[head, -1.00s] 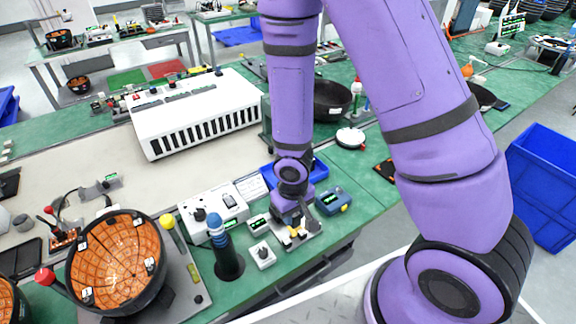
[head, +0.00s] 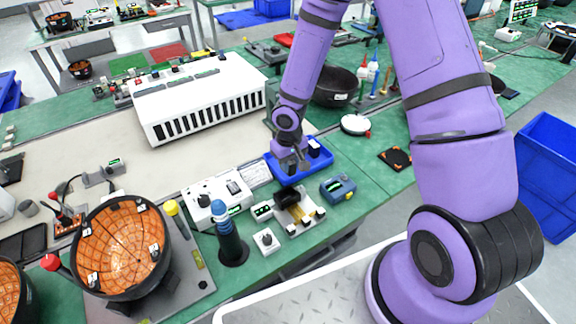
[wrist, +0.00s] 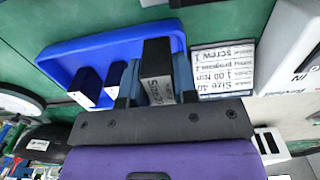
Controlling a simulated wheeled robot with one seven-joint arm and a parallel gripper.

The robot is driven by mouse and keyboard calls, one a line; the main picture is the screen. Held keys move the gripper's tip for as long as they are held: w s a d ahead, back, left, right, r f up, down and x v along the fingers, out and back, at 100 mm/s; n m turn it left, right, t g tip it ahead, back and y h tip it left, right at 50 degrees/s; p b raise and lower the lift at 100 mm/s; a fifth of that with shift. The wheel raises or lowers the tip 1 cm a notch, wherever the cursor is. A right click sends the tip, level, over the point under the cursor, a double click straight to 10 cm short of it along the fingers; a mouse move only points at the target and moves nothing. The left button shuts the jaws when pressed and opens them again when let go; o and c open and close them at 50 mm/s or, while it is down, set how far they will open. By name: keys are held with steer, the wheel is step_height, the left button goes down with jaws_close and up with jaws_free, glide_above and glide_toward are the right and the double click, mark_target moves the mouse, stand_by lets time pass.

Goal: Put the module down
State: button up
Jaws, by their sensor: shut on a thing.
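My gripper (head: 290,158) is at the blue tray (head: 324,163), at its left part. In the wrist view its fingers (wrist: 156,90) are shut on a black module (wrist: 156,58) with a white printed label. The held module is in front of the tray (wrist: 60,66); its underside is hidden, so I cannot tell whether it touches the tray floor. Two other dark modules with white tops (wrist: 87,84) (wrist: 115,74) stand in the tray; one of them shows in the head view (head: 314,148).
A printed card (head: 254,174) lies left of the tray. Toward me are a fixture with a black part (head: 298,214), a blue-grey device (head: 338,188) and a white instrument (head: 216,206). A white slotted rack (head: 200,100) stands behind left.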

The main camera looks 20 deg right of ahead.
steer(key=shift+w+d+f, duration=0.1)
steer(key=shift+w+d, duration=0.05)
steer(key=shift+w, duration=0.5)
steer(key=shift+w+d+f, duration=0.1)
steer(key=shift+w+d, duration=0.05)
steer(key=shift+w, duration=0.45)
steer(key=shift+f, duration=1.65)
steer(key=shift+f, duration=0.1)
steer(key=o, duration=0.6)
steer(key=shift+o, duration=0.2)
